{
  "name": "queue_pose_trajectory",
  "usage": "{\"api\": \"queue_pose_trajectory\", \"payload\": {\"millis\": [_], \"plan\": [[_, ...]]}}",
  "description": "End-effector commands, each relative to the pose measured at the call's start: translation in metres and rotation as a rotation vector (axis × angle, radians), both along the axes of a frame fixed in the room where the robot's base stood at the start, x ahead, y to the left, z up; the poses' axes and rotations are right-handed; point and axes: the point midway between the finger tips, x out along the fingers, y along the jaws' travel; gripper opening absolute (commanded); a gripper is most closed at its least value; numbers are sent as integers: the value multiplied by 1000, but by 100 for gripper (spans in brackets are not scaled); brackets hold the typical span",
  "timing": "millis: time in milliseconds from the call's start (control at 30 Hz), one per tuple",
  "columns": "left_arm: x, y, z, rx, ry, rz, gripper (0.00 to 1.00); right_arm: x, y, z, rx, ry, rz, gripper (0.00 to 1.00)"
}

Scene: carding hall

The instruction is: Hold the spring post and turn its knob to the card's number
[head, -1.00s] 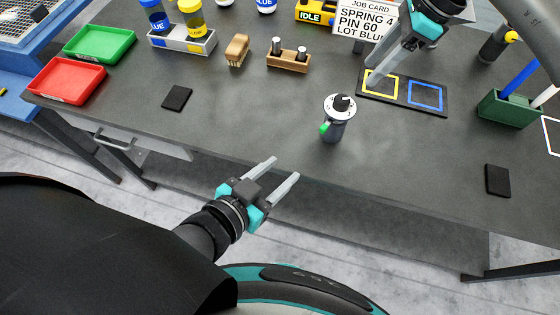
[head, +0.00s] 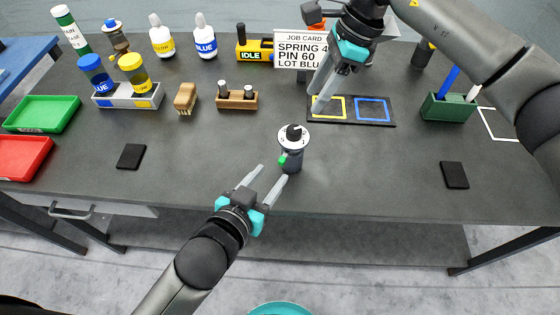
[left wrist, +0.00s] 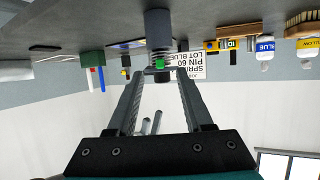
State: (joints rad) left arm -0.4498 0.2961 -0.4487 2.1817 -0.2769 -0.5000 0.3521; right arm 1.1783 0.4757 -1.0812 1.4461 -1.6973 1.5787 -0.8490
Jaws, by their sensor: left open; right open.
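The spring post (head: 291,156) stands upright near the table's front edge, a dark cylinder with a white dial, a black knob (head: 294,132) on top and a green tab at its side. It also shows upside down in the left wrist view (left wrist: 157,26), beyond the fingertips. My right gripper (head: 323,92) is open over the yellow-outlined square, behind the post. The job card (head: 301,50) reads SPRING 4, PIN 60, LOT BLUE, its right edge partly covered by my right gripper.
A black board with yellow and blue squares (head: 372,111) lies behind the post. A green pen holder (head: 448,108) and a dark pad (head: 454,175) are at right. A wooden block with two pins (head: 237,101), a brush (head: 185,98) and another pad (head: 131,157) are at left.

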Motion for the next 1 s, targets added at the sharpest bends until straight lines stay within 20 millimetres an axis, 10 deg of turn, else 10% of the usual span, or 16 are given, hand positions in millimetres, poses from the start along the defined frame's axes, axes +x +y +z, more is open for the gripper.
{"api": "queue_pose_trajectory", "payload": {"millis": [400,833,1000], "plan": [[48,-19,-21,-1,-1,-1,51,0,0,0,0,0,0,50],[55,-22,-24,0,0,-1,51,0,0,0,0,0,0,50],[55,-21,-24,0,0,-1,34,0,0,0,0,0,0,50]]}}
